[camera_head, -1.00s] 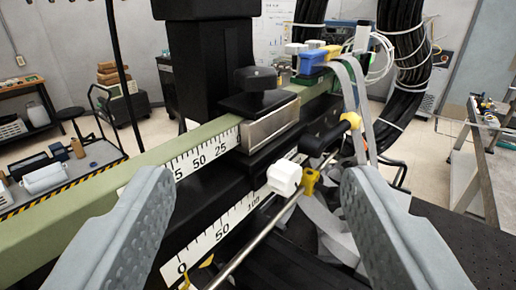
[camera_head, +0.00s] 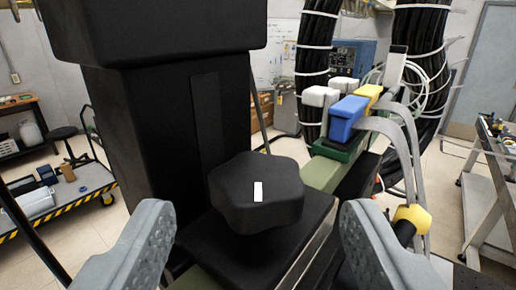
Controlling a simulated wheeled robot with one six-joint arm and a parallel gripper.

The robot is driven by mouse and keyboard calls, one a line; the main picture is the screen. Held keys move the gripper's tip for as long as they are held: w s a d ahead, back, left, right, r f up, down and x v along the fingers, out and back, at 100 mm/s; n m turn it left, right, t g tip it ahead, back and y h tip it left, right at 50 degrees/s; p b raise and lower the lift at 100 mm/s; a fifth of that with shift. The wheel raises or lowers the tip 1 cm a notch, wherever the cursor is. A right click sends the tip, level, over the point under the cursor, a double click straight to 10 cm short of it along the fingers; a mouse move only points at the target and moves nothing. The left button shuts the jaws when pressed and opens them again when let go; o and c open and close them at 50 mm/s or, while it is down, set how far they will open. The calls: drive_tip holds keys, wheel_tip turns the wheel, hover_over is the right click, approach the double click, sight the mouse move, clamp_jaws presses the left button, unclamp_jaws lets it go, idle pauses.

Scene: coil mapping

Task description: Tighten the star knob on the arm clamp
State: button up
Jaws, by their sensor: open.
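The star knob (camera_head: 258,205) is black and lobed, with a white mark on its front. It sits on the black and metal arm clamp (camera_head: 312,240), in front of a thick black column (camera_head: 165,130). The clamp is around the green arm (camera_head: 322,172). My gripper (camera_head: 255,235) is open, with one grey finger on each side of the picture. The knob shows between and beyond the fingers, and neither finger touches it. The lower parts of the clamp and arm are partly out of view.
Blue, white and yellow connectors (camera_head: 346,118) with grey ribbon cables stand on the arm behind the knob. Thick black cable bundles (camera_head: 425,70) hang at the upper right. A yellow-ended part (camera_head: 412,218) is close to my right finger. A cart (camera_head: 60,200) stands at left.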

sight(258, 187)
drive_tip(key=shift+w, duration=1.35)
drive_tip(key=c, duration=1)
drive_tip(key=shift+a+h, duration=0.1)
drive_tip(key=shift+h, duration=0.2)
drive_tip(key=shift+a+m+h, duration=0.1)
drive_tip(key=shift+m+h, duration=0.2)
drive_tip(key=shift+m, duration=0.1)
drive_tip(key=shift+m+h, duration=0.3)
drive_tip(key=shift+h, duration=0.2)
